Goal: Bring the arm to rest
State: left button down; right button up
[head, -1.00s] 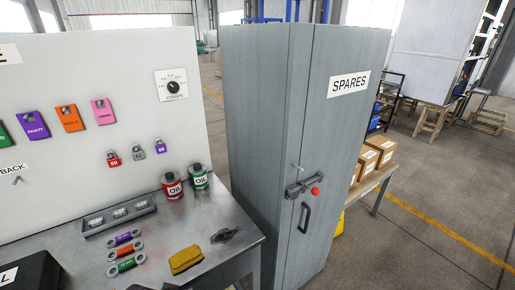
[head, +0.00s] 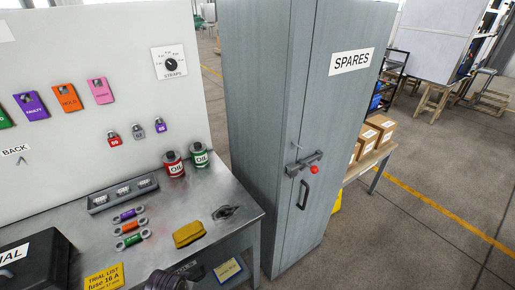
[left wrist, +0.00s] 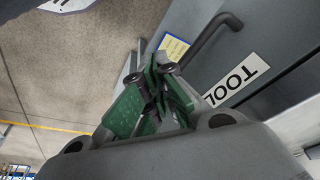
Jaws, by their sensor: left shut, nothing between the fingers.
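My left gripper (left wrist: 158,88) shows in the left wrist view, with green finger pads drawn together and nothing between them. It hangs in free air in front of a grey front with a dark bar handle (left wrist: 213,37) and an upside-down TOOL label (left wrist: 237,75). I cannot tell the exact gap to that front. My right gripper is in neither view.
The metal bench (head: 205,212) carries a black case (head: 38,262), colored fuses (head: 130,226), a yellow cloth (head: 188,234) and two oil cans (head: 174,164). The grey SPARES cabinet (head: 265,120) stands right of it. Boxes (head: 366,142) sit on a table behind.

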pick_arm(q)
jog(key=s+f+g+p, duration=0.1)
jog(key=s+f, duration=0.2)
jog(key=f, duration=0.9)
jog(key=s+f+p, duration=0.1)
jog(key=s+f, duration=0.2)
jog(key=f, duration=0.8)
jog(key=s+a+f+p, duration=0.1)
jog(key=s+a+f, duration=0.1)
jog(key=s+f, duration=0.5)
jog(key=s+a+f+g+p, duration=0.1)
jog(key=s+a+f, duration=0.1)
jog(key=s+f, duration=0.5)
jog(key=s, duration=0.6)
jog(key=shift+s+a+f, duration=0.2)
jog(key=shift+s+a, duration=0.05)
jog(key=shift+s, duration=0.1)
